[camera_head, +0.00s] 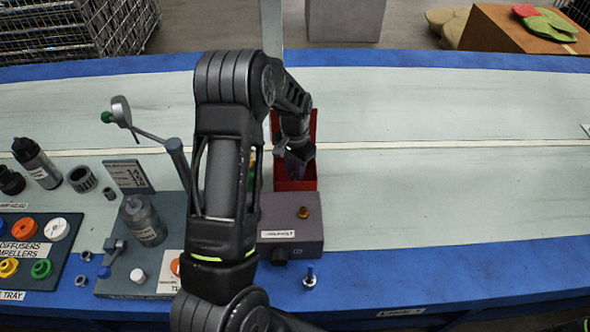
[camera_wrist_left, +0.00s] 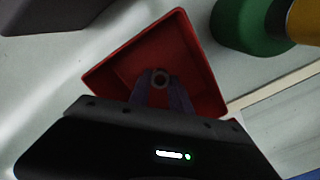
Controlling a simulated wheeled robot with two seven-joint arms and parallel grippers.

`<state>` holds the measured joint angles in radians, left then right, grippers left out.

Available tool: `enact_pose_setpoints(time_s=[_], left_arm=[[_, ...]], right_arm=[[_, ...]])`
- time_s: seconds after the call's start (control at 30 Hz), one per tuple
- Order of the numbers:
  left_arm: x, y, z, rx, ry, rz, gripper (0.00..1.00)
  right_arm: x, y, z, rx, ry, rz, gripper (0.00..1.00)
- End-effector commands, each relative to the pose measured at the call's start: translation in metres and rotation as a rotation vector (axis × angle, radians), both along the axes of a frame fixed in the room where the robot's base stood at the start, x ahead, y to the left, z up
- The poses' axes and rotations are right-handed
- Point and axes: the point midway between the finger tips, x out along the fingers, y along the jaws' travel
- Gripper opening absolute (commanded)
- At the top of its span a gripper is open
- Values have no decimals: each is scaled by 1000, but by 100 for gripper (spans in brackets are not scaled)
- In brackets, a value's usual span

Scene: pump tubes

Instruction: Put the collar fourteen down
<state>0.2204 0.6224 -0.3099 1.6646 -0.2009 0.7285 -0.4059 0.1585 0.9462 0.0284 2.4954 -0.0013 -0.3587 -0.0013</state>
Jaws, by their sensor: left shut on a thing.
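My left gripper (camera_head: 299,163) hangs over the red bin (camera_head: 309,128) at the back middle of the bench. In the left wrist view its two fingers (camera_wrist_left: 161,92) are shut on a small grey ring, the collar (camera_wrist_left: 160,79), held at their tips. The open red bin (camera_wrist_left: 120,62) lies behind the collar in that view. I cannot tell how high the collar is above the bin floor. The collar does not show clearly in the head view, and my arm hides part of the bench. My right gripper is not in view.
A grey box (camera_head: 291,222) with a brass knob stands in front of the bin. Left of my arm are a grey fixture with a bottle (camera_head: 143,220), a small sign (camera_head: 129,176) and a tray of coloured rings (camera_head: 38,235). The right side of the bench is clear.

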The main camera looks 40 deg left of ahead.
Motion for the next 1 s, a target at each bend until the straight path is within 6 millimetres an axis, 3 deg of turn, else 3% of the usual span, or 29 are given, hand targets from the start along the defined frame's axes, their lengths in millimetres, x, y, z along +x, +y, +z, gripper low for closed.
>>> enact_pose_setpoints(time_s=[0.07, 0.1, 0.33, 0.73, 1.0], left_arm=[[0, 0, -4, 0, 0, 0, 0], [0, 0, -2, 0, 0, 0, 27], [0, 0, -2, 0, 0, 0, 46], [1, 0, 6, 1, -1, 0, 46], [1, 0, 50, 2, -5, -1, 46]], right_arm=[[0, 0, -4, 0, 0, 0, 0], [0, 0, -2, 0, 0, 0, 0], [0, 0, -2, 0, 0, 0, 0], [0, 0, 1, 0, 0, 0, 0], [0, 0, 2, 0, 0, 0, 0]])
